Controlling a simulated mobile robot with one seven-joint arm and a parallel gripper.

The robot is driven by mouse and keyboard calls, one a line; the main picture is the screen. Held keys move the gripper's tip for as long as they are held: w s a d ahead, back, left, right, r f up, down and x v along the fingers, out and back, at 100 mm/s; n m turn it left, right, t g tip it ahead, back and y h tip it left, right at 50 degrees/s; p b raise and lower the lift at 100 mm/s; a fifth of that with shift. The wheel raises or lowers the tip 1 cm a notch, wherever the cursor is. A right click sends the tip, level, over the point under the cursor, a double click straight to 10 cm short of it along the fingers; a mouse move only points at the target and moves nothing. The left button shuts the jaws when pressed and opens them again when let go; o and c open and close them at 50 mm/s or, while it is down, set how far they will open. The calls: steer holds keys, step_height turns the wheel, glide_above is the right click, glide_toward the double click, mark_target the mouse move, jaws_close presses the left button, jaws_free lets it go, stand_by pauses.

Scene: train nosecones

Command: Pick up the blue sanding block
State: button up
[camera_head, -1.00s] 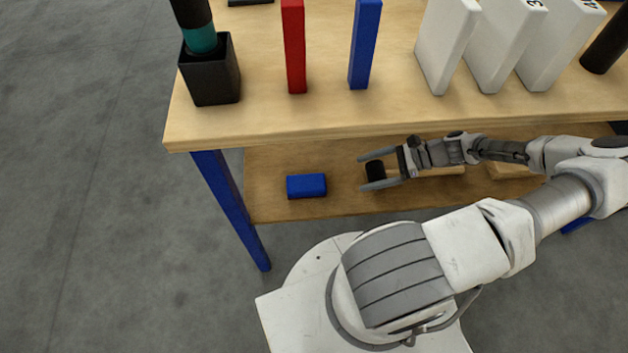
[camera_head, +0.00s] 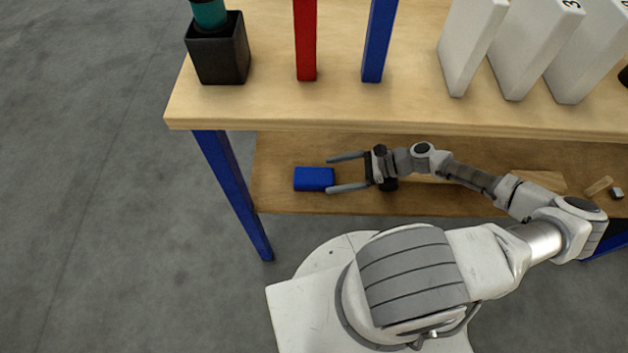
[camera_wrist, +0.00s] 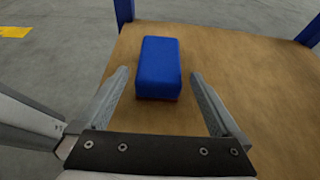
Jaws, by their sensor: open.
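The blue sanding block (camera_head: 314,179) lies flat on the lower wooden shelf of the workbench, near the shelf's left end. My gripper (camera_head: 330,174) is open, reaching in from the right at shelf height. Its fingertips are at the block's right end. In the wrist view the block (camera_wrist: 159,66) lies ahead and mostly beyond the open fingers (camera_wrist: 160,78), its near end between the tips. I see a gap on each side, and nothing is held.
The bench top (camera_head: 270,110) overhangs the shelf (camera_head: 275,200). A blue bench leg (camera_head: 232,190) stands left of the block. Wooden pieces (camera_head: 540,180) lie farther right on the shelf. A black holder (camera_head: 218,50) and upright red (camera_head: 305,40) and blue bars (camera_head: 378,40) stand on top.

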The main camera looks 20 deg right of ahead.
mark_target(314, 178)
steer(key=shift+b+x, duration=1.35)
steer(key=shift+x, duration=1.9)
steer(key=c, duration=1.4)
